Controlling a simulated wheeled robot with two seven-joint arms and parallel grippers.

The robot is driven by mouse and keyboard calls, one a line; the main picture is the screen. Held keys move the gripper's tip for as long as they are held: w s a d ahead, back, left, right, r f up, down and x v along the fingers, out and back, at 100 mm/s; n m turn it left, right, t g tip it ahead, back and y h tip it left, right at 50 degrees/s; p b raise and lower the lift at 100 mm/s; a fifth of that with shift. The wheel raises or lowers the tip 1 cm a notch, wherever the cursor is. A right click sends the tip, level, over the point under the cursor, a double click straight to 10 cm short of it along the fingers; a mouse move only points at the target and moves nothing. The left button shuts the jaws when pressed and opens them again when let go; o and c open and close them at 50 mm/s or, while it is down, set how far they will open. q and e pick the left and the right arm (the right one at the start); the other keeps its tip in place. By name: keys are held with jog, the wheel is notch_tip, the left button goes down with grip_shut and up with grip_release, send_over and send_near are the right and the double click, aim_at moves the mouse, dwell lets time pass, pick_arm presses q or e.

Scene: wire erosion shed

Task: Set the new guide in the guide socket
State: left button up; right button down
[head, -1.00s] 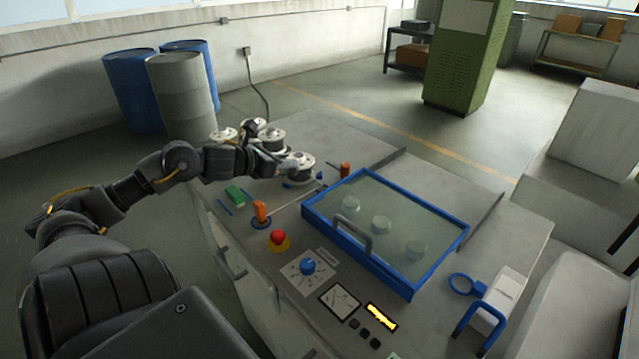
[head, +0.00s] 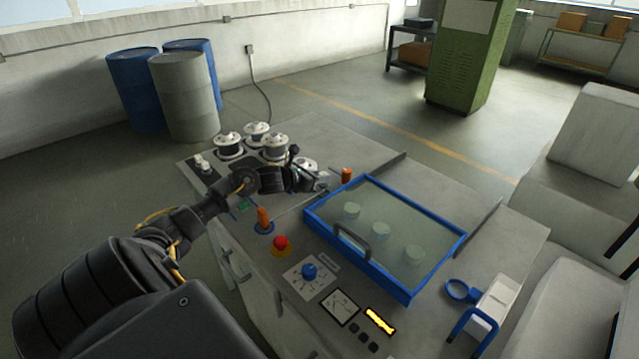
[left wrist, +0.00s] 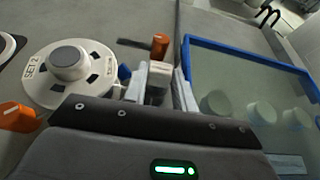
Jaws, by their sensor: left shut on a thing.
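My left gripper (head: 323,183) is over the grey machine top, between the white spool and the blue-framed cover. In the left wrist view its fingers (left wrist: 158,84) are shut on a small pale block, seemingly the new guide (left wrist: 158,72). The block is too small and hidden to make out in the head view. An orange post (left wrist: 160,45) stands just beyond the fingers; it also shows in the head view (head: 347,175). A blue part (left wrist: 124,72) sits left of the fingers. I cannot make out the guide socket for certain. My right gripper is not in view.
The clear cover (head: 385,230) with a blue frame lies close on the right. A white spool marked SET 2 (left wrist: 68,65) is close on the left. Several spools (head: 229,146) stand behind.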

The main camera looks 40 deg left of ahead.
aim_at(320, 185)
pick_arm(q)
jog(key=shift+w+d+f, duration=0.1)
jog(key=shift+w+f, duration=0.1)
notch_tip(320, 185, down, 3)
jog(key=shift+w+f+p, duration=0.1)
jog(key=shift+f+p, duration=0.05)
jog(key=shift+p, duration=0.3)
jog(key=o, duration=1)
jog(key=shift+f, duration=0.1)
